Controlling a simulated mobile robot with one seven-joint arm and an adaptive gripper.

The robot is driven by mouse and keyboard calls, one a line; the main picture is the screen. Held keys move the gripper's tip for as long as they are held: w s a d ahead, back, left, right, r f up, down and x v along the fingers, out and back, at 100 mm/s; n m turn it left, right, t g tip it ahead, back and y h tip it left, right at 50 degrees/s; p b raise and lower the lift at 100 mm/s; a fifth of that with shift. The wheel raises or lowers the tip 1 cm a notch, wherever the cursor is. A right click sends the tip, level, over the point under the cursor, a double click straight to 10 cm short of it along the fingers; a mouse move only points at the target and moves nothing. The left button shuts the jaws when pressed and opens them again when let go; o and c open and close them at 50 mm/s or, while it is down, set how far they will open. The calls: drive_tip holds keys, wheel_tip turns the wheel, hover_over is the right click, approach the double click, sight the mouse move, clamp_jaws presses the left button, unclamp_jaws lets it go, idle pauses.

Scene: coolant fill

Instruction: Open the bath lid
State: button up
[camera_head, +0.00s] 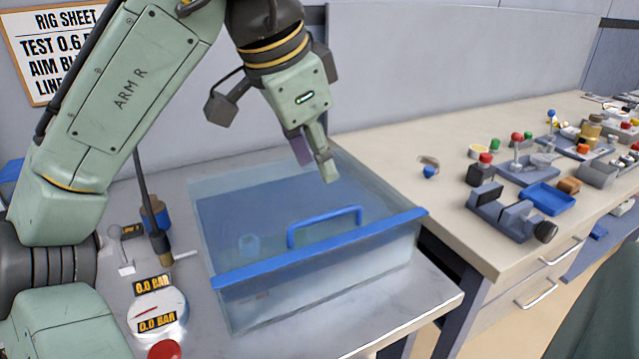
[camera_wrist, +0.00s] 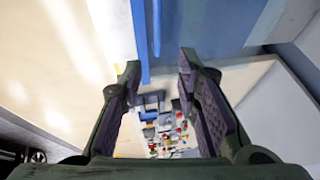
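The bath (camera_head: 320,290) is a clear, bluish tank on the metal bench. Its lid (camera_head: 250,200) looks shut, lying flat over the top, with a blue bar (camera_head: 320,250) along the front edge and a blue arched handle (camera_head: 325,214) just behind it. My gripper (camera_head: 314,165) hangs above the lid, behind the handle and apart from it. In the wrist view my gripper (camera_wrist: 160,65) has its two fingers spread, with nothing between them. A blue bar and handle (camera_wrist: 143,40) show beyond the fingertips there.
A gauge (camera_head: 157,305) reading 0.0 BAR and a red button (camera_head: 164,350) are left of the bath. A blue-collared fitting (camera_head: 154,215) stands behind them. The workbench (camera_head: 400,150) on the right carries a blue tray (camera_head: 547,198) and several small parts. A wall panel (camera_head: 450,60) rises behind.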

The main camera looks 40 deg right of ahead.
sight(342, 210)
drive_tip(key=x, duration=0.5)
drive_tip(key=p+x, duration=0.1)
drive_tip(key=x, duration=0.4)
drive_tip(key=shift+s+d+f, duration=0.15)
drive_tip(key=shift+s+f, duration=0.05)
drive_tip(key=shift+c, duration=0.5)
clamp_jaws()
